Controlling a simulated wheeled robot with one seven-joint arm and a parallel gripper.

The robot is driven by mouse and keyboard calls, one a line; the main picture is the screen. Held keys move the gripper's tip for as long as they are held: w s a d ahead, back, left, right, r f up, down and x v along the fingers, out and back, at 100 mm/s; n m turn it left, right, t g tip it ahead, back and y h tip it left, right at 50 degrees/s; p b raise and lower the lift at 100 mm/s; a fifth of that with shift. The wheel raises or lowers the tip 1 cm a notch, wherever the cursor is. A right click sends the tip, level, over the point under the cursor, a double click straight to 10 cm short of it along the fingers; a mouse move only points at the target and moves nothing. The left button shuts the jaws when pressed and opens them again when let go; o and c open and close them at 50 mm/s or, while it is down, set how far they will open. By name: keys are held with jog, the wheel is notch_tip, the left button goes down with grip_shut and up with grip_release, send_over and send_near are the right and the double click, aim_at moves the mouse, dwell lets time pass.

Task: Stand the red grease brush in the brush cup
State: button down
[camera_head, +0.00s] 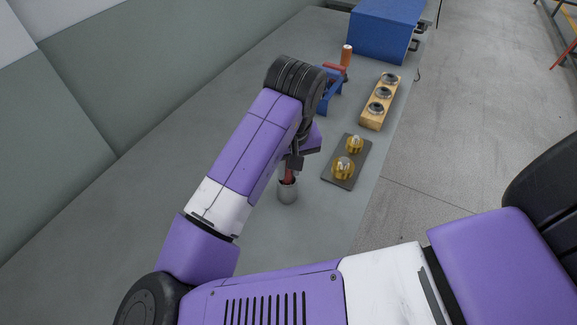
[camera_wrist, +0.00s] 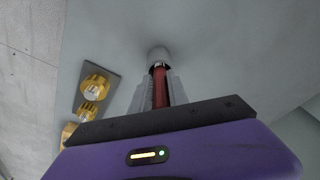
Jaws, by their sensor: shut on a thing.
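The red grease brush (camera_head: 289,175) is upright in my gripper (camera_head: 293,164), which is shut on it. In the head view its lower end is at the mouth of the grey brush cup (camera_head: 288,192) and looks to be inside it. In the wrist view the red handle (camera_wrist: 160,86) runs between the two fingers (camera_wrist: 159,92) toward the cup (camera_wrist: 158,56), with its far end at the cup's opening. How deep the brush sits, and whether it touches the bottom, is hidden.
A dark tray (camera_head: 333,181) with brass parts (camera_head: 344,167) lies right of the cup. Behind it are a wooden block (camera_head: 369,124) with round metal pieces, a blue stand (camera_head: 331,104), an orange bottle (camera_head: 346,56) and a blue box (camera_head: 381,32). The bench (camera_head: 215,122) is clear left of my arm.

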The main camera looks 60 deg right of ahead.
jog(key=shift+f, duration=0.25)
jog(key=c, duration=1.2)
grip_release()
jog(key=shift+r, duration=0.15)
jog(key=r, duration=0.7)
jog(key=shift+s+a+r, duration=0.25)
jog(key=shift+s+a, duration=0.15)
